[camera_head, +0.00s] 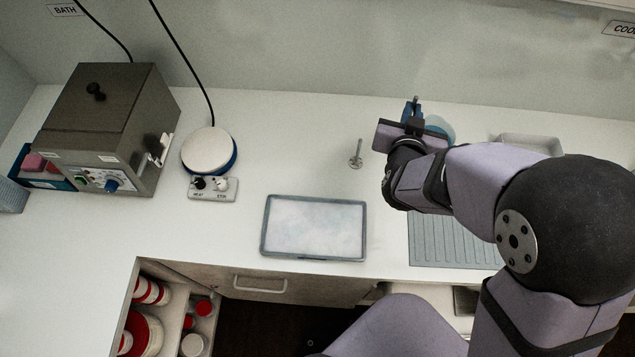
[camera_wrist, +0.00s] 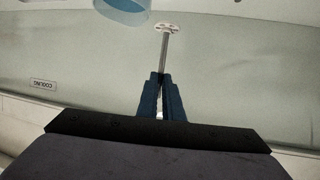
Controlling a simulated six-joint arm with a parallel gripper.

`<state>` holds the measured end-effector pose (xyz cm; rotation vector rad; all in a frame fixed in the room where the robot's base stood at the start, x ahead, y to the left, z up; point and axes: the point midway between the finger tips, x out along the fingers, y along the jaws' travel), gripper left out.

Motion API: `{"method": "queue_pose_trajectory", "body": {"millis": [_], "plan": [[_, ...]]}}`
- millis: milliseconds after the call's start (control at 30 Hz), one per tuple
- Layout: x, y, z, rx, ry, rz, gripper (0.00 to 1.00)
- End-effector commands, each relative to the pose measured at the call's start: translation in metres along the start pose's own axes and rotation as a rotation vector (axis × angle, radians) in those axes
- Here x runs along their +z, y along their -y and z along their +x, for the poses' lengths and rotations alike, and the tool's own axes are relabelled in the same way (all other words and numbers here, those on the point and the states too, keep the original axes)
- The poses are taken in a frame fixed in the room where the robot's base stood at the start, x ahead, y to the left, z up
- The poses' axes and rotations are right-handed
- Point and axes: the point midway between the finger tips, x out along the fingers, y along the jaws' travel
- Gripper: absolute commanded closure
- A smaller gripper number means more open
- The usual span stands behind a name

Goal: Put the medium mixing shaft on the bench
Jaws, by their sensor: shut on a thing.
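My gripper (camera_head: 413,104) is over the back of the bench (camera_head: 300,160), in front of the wall. In the wrist view its blue fingers (camera_wrist: 161,98) are shut on a thin metal mixing shaft (camera_wrist: 164,56) with a small pale disc at its far end. The gripper and arm hide this shaft in the head view. Another metal shaft (camera_head: 357,152) with a round foot stands upright on the bench, left of my gripper and apart from it. I cannot tell from size which one is medium.
A blue translucent beaker (camera_head: 440,127) stands close right of my gripper. A grey tray (camera_head: 530,143) is behind my arm. A framed pale mat (camera_head: 314,228), a ribbed drainer (camera_head: 452,240), a stirrer plate (camera_head: 209,150) and a water bath (camera_head: 106,125) stand around. The bench between stirrer and upright shaft is clear.

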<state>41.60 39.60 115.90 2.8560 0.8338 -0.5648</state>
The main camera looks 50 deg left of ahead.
Motion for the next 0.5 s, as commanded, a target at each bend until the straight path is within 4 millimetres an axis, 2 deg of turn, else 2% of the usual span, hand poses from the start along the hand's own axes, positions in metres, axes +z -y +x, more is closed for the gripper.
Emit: {"method": "queue_pose_trajectory", "body": {"millis": [33, 100, 300, 500], "plan": [[0.0, 0.018, -0.002, -0.049, 0.0, -0.02, 1.0], [0.008, 0.041, 0.01, -0.095, -0.003, -0.038, 1.0], [0.018, 0.107, 0.023, -0.24, -0.004, -0.099, 1.0], [0.032, 0.172, 0.028, -0.382, -0.005, -0.159, 1.0]]}}
